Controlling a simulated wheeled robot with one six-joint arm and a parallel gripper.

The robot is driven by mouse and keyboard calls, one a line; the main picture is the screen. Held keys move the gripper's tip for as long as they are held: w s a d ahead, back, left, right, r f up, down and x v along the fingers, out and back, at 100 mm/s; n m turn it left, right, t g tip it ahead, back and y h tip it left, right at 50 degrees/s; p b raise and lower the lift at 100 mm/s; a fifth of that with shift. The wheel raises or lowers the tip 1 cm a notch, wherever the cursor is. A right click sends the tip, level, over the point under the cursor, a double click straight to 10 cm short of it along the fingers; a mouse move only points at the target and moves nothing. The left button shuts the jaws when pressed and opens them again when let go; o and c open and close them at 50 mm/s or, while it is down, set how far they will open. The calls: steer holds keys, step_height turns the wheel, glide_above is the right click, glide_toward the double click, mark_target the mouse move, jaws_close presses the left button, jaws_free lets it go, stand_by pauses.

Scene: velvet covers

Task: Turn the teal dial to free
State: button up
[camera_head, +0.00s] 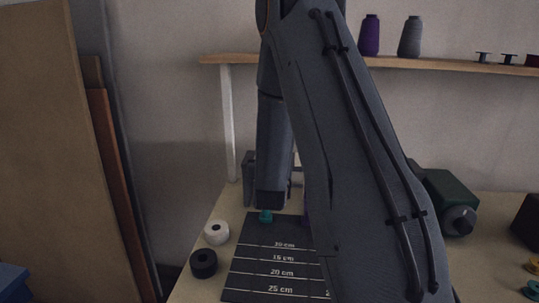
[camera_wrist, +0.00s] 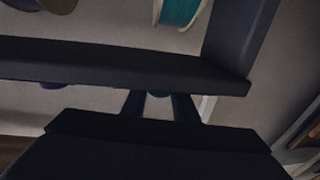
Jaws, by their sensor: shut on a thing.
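The teal dial (camera_head: 266,216) shows as a small teal piece just below the dark end of my arm, at the far edge of the dark measuring mat. A dark bar crosses in front and hides most of the dial. Its pointer and any free marking cannot be seen.
The dark mat (camera_head: 258,258) with centimetre lines lies on the table. A white roll (camera_head: 216,232) and a black roll (camera_head: 203,263) stand left of it. A green machine (camera_head: 448,195) stands at right. A shelf (camera_head: 440,66) holds spools. A teal spool (camera_wrist: 180,12) tops the wrist view.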

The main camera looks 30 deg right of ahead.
steer(key=shift+y, duration=0.3)
steer(key=o, duration=1.1)
steer(key=shift+c, duration=0.2)
steer(key=b+v, duration=0.2)
steer(key=v, duration=0.5)
steer(key=shift+s, duration=0.4)
